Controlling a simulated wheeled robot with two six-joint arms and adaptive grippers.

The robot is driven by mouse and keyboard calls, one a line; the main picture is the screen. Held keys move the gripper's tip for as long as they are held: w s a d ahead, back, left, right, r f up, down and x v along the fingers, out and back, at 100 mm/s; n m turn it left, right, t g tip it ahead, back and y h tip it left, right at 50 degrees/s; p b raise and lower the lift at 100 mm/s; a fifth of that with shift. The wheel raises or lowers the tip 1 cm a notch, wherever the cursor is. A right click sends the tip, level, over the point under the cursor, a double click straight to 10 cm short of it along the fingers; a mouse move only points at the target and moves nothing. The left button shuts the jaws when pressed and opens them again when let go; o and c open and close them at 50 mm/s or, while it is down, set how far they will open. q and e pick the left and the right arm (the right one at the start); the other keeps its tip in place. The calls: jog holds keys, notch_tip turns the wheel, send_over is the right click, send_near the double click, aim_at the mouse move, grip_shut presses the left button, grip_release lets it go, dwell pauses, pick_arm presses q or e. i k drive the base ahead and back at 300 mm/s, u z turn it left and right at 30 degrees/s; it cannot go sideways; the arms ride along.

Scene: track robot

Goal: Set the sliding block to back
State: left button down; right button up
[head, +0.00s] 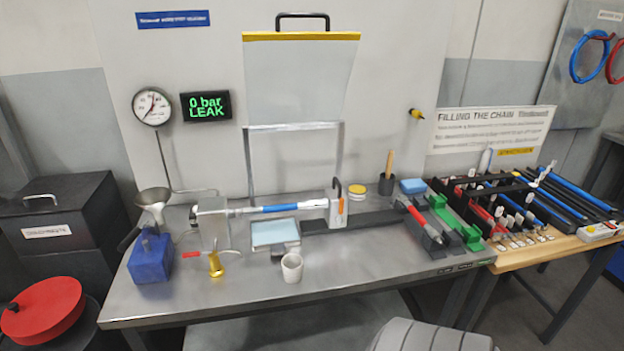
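What looks like the sliding block (338,214) is a small pale metal block in the middle of the workbench, with a black curved handle on top and an orange piece on its face. A rod with a blue sleeve (280,208) lies level between this block and a larger grey metal block (211,220) on the left. I cannot tell whether the rod's end touches the sliding block. Neither of my grippers is in view.
The steel bench (330,278) holds a blue block (151,258), a brass fitting (215,264), a white cup (292,268) and a shallow tray (275,233). A raised clear guard (298,80) hangs behind. Red and green holders (452,220) stand right. The bench's front is mostly clear.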

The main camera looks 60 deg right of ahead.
aim_at(330, 202)
jog(key=k, duration=0.55)
jog(key=z, duration=0.75)
